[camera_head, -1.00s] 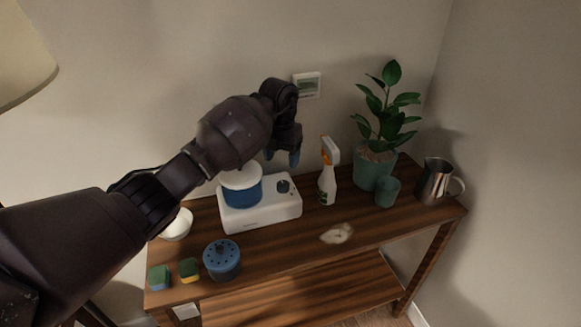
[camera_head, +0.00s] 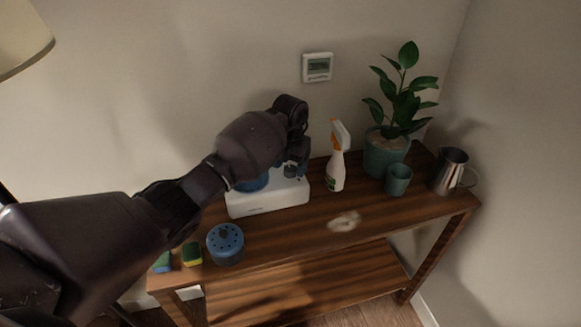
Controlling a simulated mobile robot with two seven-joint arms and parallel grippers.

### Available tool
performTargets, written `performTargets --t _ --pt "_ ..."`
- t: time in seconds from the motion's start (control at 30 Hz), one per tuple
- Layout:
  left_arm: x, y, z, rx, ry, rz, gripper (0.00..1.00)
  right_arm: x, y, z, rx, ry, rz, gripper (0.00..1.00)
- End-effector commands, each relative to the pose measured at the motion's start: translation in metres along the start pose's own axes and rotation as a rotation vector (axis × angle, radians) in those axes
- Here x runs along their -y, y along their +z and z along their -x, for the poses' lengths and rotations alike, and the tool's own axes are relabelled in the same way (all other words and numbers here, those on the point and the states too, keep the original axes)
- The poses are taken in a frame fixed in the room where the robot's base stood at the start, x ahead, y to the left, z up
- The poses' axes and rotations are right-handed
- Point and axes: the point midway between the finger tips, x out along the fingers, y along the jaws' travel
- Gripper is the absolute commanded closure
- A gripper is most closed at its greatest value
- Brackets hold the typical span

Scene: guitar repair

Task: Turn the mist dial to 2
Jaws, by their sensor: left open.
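The white humidifier base (camera_head: 266,201) stands on the wooden table, with its blue tank (camera_head: 252,183) partly hidden behind my left arm. The mist dial on the right part of its top is hidden behind my left gripper (camera_head: 294,171). My left gripper points down, open, at the dial's place. I cannot tell whether its fingers touch or surround the dial. The dial's setting cannot be read. My right gripper is not in view.
A spray bottle (camera_head: 336,163) stands close to the right of the base. A potted plant (camera_head: 384,153), a green cup (camera_head: 398,180) and a metal pitcher (camera_head: 448,172) stand farther right. A blue perforated canister (camera_head: 225,243) and sponges (camera_head: 191,254) are in front. A pale patch (camera_head: 344,221) lies on the tabletop (camera_head: 295,235).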

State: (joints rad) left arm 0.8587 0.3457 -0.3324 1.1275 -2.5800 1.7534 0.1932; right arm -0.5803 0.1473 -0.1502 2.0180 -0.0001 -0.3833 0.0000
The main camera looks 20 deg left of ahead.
Motion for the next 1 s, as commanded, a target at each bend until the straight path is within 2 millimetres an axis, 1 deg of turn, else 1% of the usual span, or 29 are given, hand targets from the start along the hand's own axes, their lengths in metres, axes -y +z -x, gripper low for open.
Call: performTargets --t 0.1,0.4,0.47,0.73,1.0 --pt "0.0006 -0.0002 -0.0064 -0.001 -0.001 -0.001 0.35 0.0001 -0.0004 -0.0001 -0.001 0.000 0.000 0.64" --pt "0.0002 -0.0002 -0.0075 0.000 -0.001 -0.001 0.35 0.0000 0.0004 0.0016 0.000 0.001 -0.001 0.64" --pt "0.0002 -0.0002 -0.0075 0.000 -0.001 -0.001 0.43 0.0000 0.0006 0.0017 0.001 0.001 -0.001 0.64" --pt "0.0002 -0.0002 -0.0074 0.000 0.000 -0.001 0.84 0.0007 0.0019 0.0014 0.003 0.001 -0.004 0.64" --pt "-0.0011 0.0000 -0.0072 0.000 0.002 -0.026 0.85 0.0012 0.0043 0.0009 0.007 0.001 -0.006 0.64"
